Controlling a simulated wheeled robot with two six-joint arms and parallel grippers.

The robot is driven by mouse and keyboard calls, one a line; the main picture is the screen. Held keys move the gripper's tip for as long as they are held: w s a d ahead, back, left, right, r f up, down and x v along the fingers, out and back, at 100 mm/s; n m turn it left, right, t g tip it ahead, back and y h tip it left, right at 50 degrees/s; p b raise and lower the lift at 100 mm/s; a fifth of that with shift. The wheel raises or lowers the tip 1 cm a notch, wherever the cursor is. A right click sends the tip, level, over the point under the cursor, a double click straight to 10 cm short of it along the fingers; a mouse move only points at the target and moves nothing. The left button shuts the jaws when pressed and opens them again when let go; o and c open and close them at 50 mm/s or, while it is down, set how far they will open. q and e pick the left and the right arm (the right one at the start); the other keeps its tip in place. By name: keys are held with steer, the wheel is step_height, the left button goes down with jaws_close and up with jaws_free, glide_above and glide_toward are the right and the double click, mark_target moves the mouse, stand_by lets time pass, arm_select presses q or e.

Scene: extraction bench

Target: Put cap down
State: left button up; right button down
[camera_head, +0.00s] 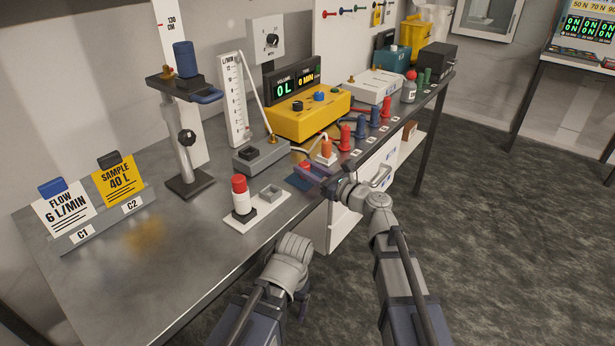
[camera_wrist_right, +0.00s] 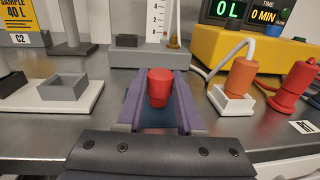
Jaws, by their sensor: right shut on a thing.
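In the right wrist view a red cap (camera_wrist_right: 160,86) sits between the two purple fingers of my right gripper (camera_wrist_right: 158,105), which is shut on it. In the head view this gripper (camera_head: 308,176) is over the bench's front edge, right of a white base plate (camera_head: 238,225). The plate bears a grey square holder (camera_head: 271,193), which looks empty, and an upright white piece with a red top (camera_head: 240,194). In the wrist view the holder (camera_wrist_right: 63,88) is left of the cap. My left gripper (camera_head: 301,304) is low before the bench; its jaws are unclear.
Behind are a grey block (camera_head: 262,157), a yellow meter box (camera_head: 312,116) and an orange plug (camera_head: 326,147). Several red and blue plugs line the right front edge. Sign cards (camera_head: 66,210) stand at left. The bench's front left (camera_head: 190,260) is clear.

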steer(key=shift+f, duration=0.15)
steer(key=c, duration=0.6)
jaws_free()
steer(key=shift+r, duration=0.25)
steer(key=v, duration=1.2)
